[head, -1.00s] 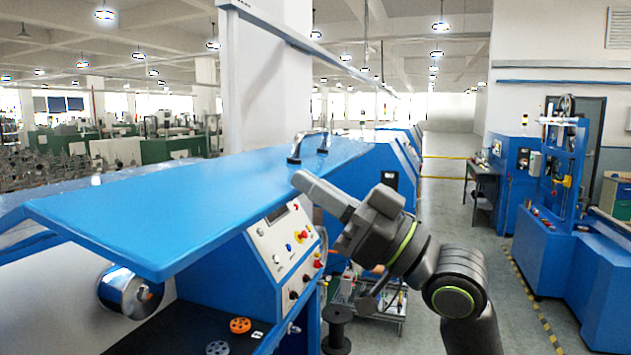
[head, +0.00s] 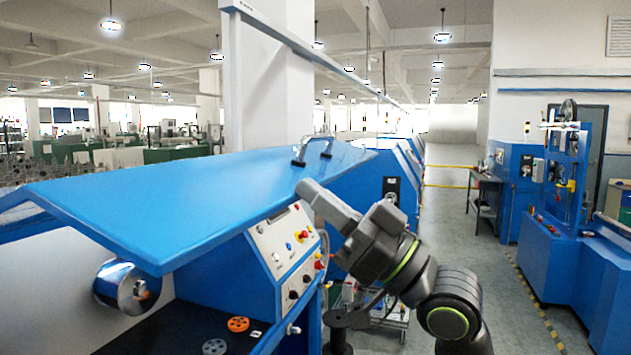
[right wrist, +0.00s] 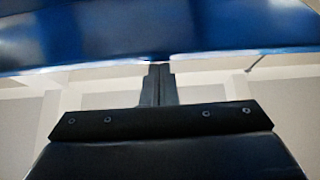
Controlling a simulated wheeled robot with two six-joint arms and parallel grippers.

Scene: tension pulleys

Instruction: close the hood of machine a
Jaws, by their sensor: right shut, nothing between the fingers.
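The hood of machine a is a wide blue panel (head: 180,205) standing raised and tilted over the machine, with a metal handle (head: 313,148) on its upper face. Below it are a grey control panel with buttons (head: 290,255) and a dark work area. My right gripper (head: 304,188) is shut and empty, with its fingertips at the hood's right edge, below the handle. In the right wrist view the closed fingers (right wrist: 158,85) point toward the blue hood (right wrist: 150,30). Whether they touch it cannot be told. My left gripper is not in view.
A chrome roller (head: 120,288) and an orange wheel (head: 238,324) sit under the hood. Other blue machines (head: 565,230) stand across the aisle at right. The grey aisle floor (head: 450,215) is clear. A white column (head: 270,80) rises behind the hood.

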